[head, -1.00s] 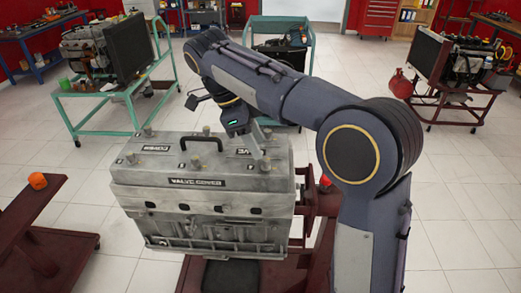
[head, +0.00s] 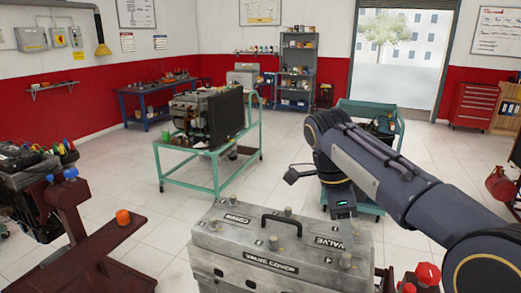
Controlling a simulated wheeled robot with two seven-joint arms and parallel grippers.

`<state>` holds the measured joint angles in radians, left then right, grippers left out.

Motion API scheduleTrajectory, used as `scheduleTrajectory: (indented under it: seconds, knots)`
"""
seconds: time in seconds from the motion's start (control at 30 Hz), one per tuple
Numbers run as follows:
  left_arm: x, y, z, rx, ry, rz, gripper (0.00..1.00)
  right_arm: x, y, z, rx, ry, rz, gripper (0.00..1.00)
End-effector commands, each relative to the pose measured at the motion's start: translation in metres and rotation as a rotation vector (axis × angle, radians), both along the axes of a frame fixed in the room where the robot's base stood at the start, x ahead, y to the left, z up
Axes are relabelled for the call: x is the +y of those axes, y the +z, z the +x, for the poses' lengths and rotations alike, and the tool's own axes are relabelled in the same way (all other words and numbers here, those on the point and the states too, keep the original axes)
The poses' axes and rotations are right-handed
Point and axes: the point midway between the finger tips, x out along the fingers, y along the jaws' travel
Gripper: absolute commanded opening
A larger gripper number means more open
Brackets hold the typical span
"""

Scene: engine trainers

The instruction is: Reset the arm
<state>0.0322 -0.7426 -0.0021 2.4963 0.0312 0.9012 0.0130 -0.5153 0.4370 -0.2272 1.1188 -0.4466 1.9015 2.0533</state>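My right arm (head: 390,180) comes in from the right and reaches over the grey engine with its valve cover (head: 250,245). My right gripper (head: 343,222) hangs down above the right part of the cover, near a bolt at its front right corner. Its fingers are small and partly lost against the grey metal, so I cannot tell whether they are open or touch the cover. The cover has a black handle (head: 281,220) and several bolts on top. The lower part of the engine is cut off by the picture's bottom edge. My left gripper is not in view.
A dark red stand (head: 105,250) with an orange cap (head: 123,217) is at the left. A green cart (head: 190,165) with another engine and a radiator stands behind. Red parts (head: 428,273) show right of the engine. Tiled floor is clear between the stands.

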Motion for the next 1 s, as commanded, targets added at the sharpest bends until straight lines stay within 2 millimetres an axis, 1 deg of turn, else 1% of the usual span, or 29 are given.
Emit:
scheduleTrajectory:
  seconds: [0.03,0.1,0.17,0.23,0.3,0.37,0.4,0.5,0.6,0.7,0.8,0.9,1.0]
  knots:
    - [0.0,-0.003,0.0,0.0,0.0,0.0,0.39,-0.017,-0.008,-0.014,0.002,0.091,0.072,0.39]
    - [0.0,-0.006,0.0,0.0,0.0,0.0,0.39,-0.031,-0.02,-0.033,-0.01,0.265,0.178,0.39]
    - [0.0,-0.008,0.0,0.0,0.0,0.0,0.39,-0.04,-0.032,-0.052,-0.039,0.422,0.258,0.39]
    - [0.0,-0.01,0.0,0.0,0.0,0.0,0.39,-0.045,-0.046,-0.076,-0.09,0.605,0.336,0.39]
    - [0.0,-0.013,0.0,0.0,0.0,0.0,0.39,-0.046,-0.061,-0.1,-0.155,0.783,0.387,0.39]
    - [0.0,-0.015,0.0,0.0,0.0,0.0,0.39,-0.045,-0.074,-0.121,-0.219,0.932,0.41,0.39]
    - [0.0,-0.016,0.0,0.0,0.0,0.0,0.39,-0.042,-0.083,-0.134,-0.263,1.029,0.415,0.39]
    - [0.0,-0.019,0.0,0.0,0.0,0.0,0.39,-0.032,-0.107,-0.166,-0.374,1.257,0.385,0.39]
    - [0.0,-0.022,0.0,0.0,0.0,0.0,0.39,-0.021,-0.131,-0.19,-0.463,1.441,0.312,0.39]
    - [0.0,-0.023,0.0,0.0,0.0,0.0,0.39,-0.012,-0.15,-0.206,-0.517,1.573,0.232,0.39]
    - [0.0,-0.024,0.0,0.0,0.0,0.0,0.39,-0.006,-0.162,-0.215,-0.543,1.655,0.17,0.39]
    - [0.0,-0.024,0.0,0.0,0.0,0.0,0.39,-0.004,-0.168,-0.218,-0.552,1.692,0.138,0.39]
    - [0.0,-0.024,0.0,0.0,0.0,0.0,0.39,-0.003,-0.169,-0.219,-0.553,1.701,0.132,0.39]
